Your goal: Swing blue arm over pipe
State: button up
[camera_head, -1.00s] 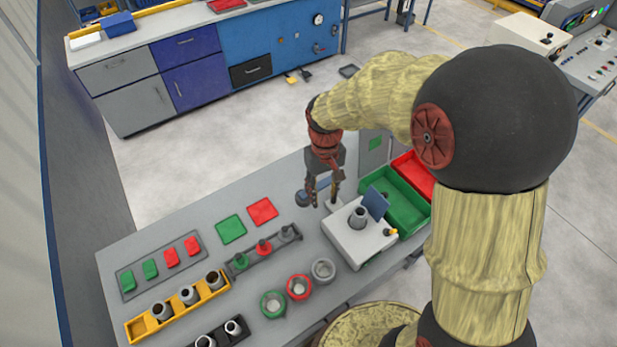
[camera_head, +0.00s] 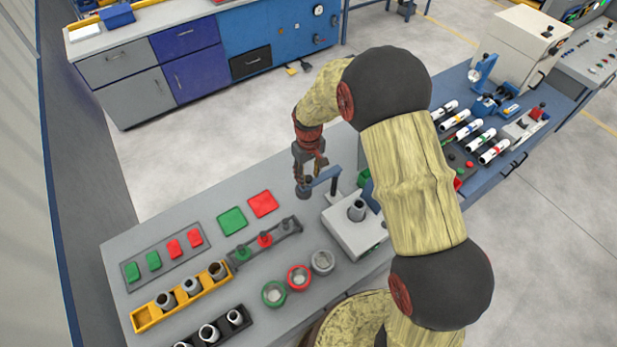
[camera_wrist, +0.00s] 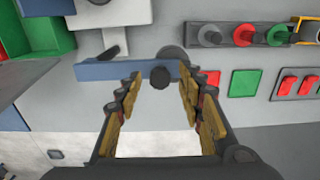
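The blue arm (camera_head: 323,178) reaches out level from a dark post on the grey-white fixture (camera_head: 350,232). Its outer end, with a dark round knob (camera_wrist: 160,77), points away from the pipe. A grey pipe (camera_head: 357,211) stands upright in the fixture, with no blue arm over it. My gripper (camera_head: 308,172) is at the outer end of the blue arm. In the wrist view my fingers are spread open, with the knob between the fingertips and the blue bar (camera_wrist: 115,71) crossing the left fingertip. I cannot tell whether they touch.
Green and red rings (camera_head: 298,277) and a grey ring lie left of the fixture. A peg rack (camera_head: 265,240), green and red pads, and a yellow pipe tray (camera_head: 182,297) are further left. A blue bench (camera_head: 480,125) with tools stands at right.

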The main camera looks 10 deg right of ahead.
jog(key=shift+f, duration=0.85)
jog(key=shift+c, duration=1.4)
grip_shut()
